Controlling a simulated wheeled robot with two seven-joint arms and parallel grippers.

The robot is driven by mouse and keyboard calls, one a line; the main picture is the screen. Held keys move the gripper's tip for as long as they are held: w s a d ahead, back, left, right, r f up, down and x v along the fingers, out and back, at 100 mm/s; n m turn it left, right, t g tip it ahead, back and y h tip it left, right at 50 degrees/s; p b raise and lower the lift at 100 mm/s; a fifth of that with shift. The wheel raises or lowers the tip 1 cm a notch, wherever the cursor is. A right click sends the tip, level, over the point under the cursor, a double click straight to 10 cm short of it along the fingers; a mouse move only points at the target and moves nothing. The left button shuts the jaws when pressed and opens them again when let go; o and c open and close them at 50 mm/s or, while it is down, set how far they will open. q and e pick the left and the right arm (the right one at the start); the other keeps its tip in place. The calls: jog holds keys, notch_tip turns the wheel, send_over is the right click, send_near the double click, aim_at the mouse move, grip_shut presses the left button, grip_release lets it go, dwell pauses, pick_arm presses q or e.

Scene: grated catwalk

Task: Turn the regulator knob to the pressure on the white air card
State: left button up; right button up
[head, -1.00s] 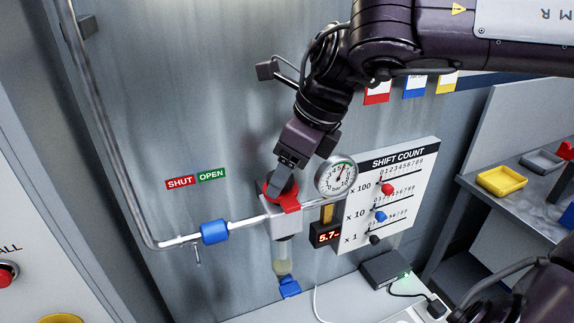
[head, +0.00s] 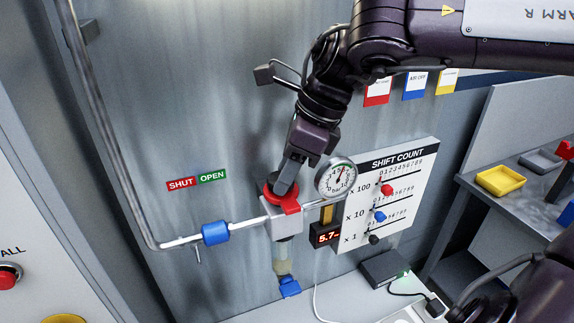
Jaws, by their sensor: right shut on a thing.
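The red regulator knob (head: 271,193) sits on top of the grey regulator body (head: 281,225) in the air line. My right gripper (head: 282,187) comes down from above and is shut on the knob; its fingers hide part of it. The round pressure gauge (head: 336,178) is just right of the knob; its needle is too small to read surely. Several cards hang at the upper right; the blue-edged card (head: 414,85) has small print, and I cannot read a pressure on any. My left gripper is not in view.
A SHIFT COUNT board (head: 404,158) with red, blue and black sliders stands close right of the gauge. A yellow tray (head: 500,181) lies on the right shelf.

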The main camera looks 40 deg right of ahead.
jog(key=n+g, duration=0.1)
jog(key=n, duration=0.2)
jog(key=shift+w+d+r+p, duration=0.1)
jog(key=shift+w+p, duration=0.05)
jog(key=shift+p, duration=0.2)
jog(key=n, duration=0.2)
jog(key=n+g+y+p, duration=0.1)
jog(key=n, duration=0.1)
jog(key=shift+w+g, duration=0.2)
jog(key=shift+g, duration=0.1)
jog(key=n+p, duration=0.1)
jog(key=n, duration=0.1)
jog(key=shift+n+g, duration=0.3)
jog(key=shift+g, duration=0.1)
jog(key=shift+w+n+g+p, duration=0.15)
jog(key=shift+n+g+p, duration=0.15)
jog(key=shift+n+p, duration=0.45)
jog(key=o, duration=1)
